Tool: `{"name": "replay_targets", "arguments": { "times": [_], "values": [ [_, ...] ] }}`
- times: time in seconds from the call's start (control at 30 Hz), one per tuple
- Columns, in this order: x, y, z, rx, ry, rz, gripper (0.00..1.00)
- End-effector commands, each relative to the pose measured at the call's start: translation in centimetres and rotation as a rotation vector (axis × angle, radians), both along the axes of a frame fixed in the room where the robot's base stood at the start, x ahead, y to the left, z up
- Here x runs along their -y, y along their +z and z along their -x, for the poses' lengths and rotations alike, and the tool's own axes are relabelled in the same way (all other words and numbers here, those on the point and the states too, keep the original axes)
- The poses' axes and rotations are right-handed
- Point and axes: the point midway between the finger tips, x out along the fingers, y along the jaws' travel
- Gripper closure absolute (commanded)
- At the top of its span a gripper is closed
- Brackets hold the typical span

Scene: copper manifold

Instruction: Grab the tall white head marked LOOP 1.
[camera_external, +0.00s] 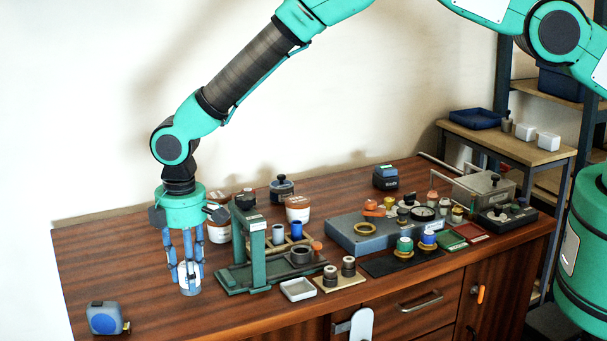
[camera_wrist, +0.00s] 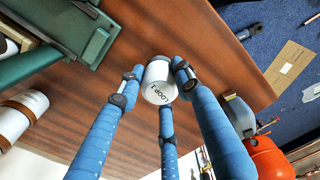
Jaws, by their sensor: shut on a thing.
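The tall white head marked LOOP 1 (camera_wrist: 158,82) is a white cylinder with dark lettering, seen between my blue fingers in the wrist view. It also shows in the external view (camera_external: 190,286), upright at the left of the green press, its lower part below the fingertips. My gripper (camera_external: 186,270) is shut on it, with three blue fingers around it; the wrist view shows the same grip (camera_wrist: 155,88). The fingers hide part of its sides. I cannot tell whether its base touches the wooden bench (camera_external: 130,240).
A green press frame (camera_external: 256,262) stands close to the right of my gripper. A blue tape measure (camera_external: 105,319) lies at the front left. White jars (camera_external: 297,210) stand behind the press.

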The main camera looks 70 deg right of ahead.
Motion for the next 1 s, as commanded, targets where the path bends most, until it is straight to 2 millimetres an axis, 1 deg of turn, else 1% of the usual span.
{"name": "replay_targets", "arguments": {
  "times": [0.07, 0.6, 0.8, 1.0],
  "values": [
    [0.2, 0.4, 1.1, 0.001, 0.000, 0.000, 0.95],
    [2.0, 1.2, 9.7, 0.001, 0.000, -0.001, 0.95],
    [2.4, 1.3, 11.9, 0.002, 0.000, 0.000, 0.95],
    [2.7, 1.4, 13.1, 0.002, 0.000, 0.000, 0.95]
  ]
}}
